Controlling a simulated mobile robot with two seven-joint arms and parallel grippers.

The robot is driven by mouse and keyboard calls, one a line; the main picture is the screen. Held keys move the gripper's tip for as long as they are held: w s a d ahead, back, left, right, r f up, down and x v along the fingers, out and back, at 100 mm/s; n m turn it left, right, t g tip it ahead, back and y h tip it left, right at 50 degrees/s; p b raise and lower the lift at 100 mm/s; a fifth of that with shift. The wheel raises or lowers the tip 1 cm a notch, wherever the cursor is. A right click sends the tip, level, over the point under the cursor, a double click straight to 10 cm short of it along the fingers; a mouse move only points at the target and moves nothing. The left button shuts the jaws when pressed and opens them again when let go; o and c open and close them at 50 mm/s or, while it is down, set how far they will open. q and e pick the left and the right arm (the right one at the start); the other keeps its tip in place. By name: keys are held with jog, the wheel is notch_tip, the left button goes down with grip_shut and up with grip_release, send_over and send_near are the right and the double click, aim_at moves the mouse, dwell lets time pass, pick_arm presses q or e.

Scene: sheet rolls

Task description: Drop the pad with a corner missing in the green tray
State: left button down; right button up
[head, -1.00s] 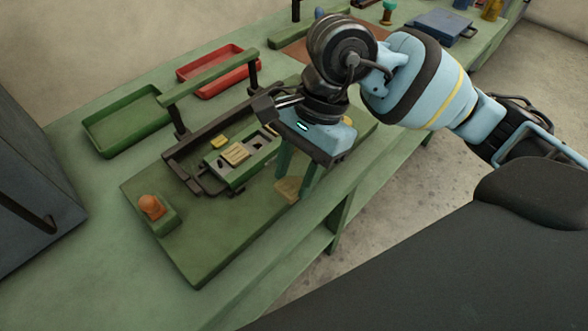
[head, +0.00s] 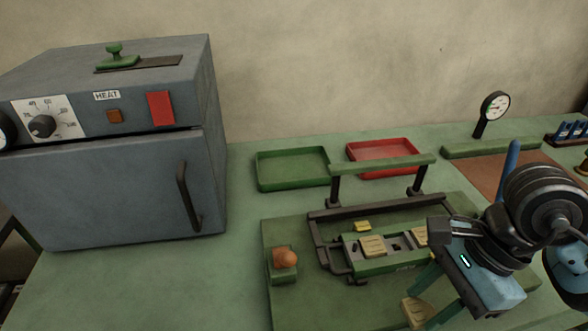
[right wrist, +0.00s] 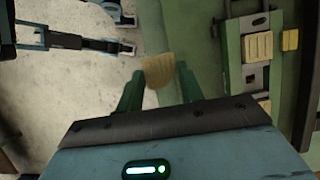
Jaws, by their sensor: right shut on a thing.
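My right gripper (head: 436,300) is shut on a tan pad (head: 418,311), beside the front side of the green slotted block (head: 347,247). The right wrist view shows this pad (right wrist: 158,71) between the two green fingers (right wrist: 160,92); I cannot tell whether a corner is missing. A ridged tan pad (head: 373,246) lies on the block, and another (head: 421,236) is partly hidden by my arm. A small yellow pad (head: 362,226) lies behind the block. The green tray (head: 292,184) stands empty at the back of the bench. My left gripper is not in view.
A red tray (head: 384,151) stands right of the green tray. A raised green bar (head: 383,165) on dark posts stands in front of both. A grey heater box (head: 100,190) stands at left. Bare bench lies left of the board.

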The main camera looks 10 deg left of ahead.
dwell(0.4)
jog(key=shift+w+d+f+n+g, duration=0.3)
jog(key=shift+w+n, duration=0.1)
jog(key=shift+n, duration=0.4)
jog(key=w+d+n+h, duration=0.1)
jog(key=n, duration=0.2)
jog(key=w+d+f+n+g+h, duration=0.1)
jog(key=d+n, duration=0.1)
jog(key=n, duration=0.1)
jog(key=w+d+n+g+h, duration=0.1)
jog(key=n, duration=0.2)
jog(key=shift+w+d+f, duration=0.15)
jog(key=shift+w+f, duration=0.15)
jog(key=d+n, duration=0.1)
jog(key=w+n+h, duration=0.1)
jog(key=n, duration=0.1)
jog(key=shift+d+f+n+g, duration=0.1)
jog(key=shift+d+n+g, duration=0.2)
jog(key=shift+d, duration=0.1)
